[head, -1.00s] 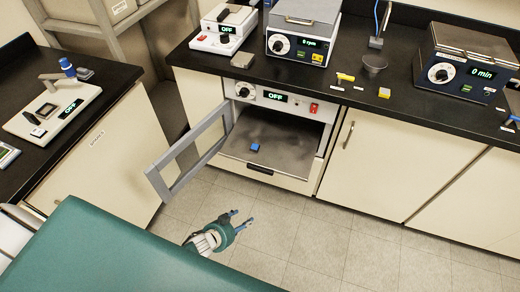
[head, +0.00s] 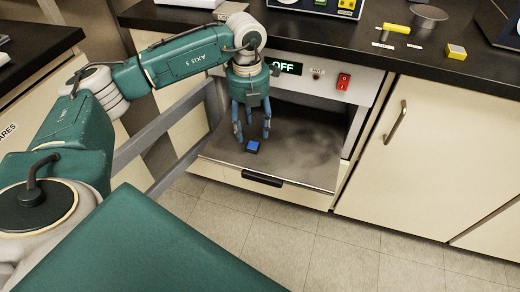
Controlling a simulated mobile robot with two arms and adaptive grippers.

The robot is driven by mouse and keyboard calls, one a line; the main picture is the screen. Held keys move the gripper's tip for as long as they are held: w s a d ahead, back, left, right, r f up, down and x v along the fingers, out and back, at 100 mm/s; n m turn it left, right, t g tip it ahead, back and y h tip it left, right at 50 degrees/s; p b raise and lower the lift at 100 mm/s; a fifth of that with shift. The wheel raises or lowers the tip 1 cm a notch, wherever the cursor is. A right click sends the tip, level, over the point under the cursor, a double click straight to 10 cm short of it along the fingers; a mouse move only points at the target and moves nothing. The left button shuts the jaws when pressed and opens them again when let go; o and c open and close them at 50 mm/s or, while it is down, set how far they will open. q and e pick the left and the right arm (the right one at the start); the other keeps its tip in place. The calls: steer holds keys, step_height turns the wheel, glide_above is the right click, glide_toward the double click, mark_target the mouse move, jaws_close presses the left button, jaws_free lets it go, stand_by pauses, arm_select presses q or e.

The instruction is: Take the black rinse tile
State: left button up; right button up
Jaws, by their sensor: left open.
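A small block (head: 253,146) with a blue top and dark sides lies on the grey metal floor (head: 310,172) of the open oven, near its front left. I cannot tell for sure that it is the black rinse tile; no plainly black tile shows elsewhere. My left gripper (head: 252,129) points down with its fingers spread, just above and behind the block in the picture. It is open and holds nothing. Whether a fingertip touches the block is not clear. My right gripper is not in view.
The oven door (head: 165,135) stands open on the left, close behind my left arm. The oven front has an OFF display (head: 285,67) and a red switch (head: 344,81). On the black counter are a yellow-handled tool (head: 396,28), a grey dish (head: 428,15) and a yellow block (head: 456,52).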

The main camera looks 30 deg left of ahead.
mark_target(252, 147)
arm_select(q)
steer(key=shift+a+f, duration=0.2)
steer(key=shift+a, duration=0.15)
steer(key=shift+s+f, duration=0.1)
steer(key=shift+f, duration=0.25)
steer(key=f, duration=0.2)
steer(key=f+b, duration=0.1)
steer(key=f, duration=0.3)
steer(key=shift+d, duration=0.4)
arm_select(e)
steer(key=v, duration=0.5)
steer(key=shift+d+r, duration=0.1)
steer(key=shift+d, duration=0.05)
arm_select(q)
steer(key=shift+r, duration=0.1)
steer(key=shift+c, duration=0.6)
steer(key=c, duration=0.8)
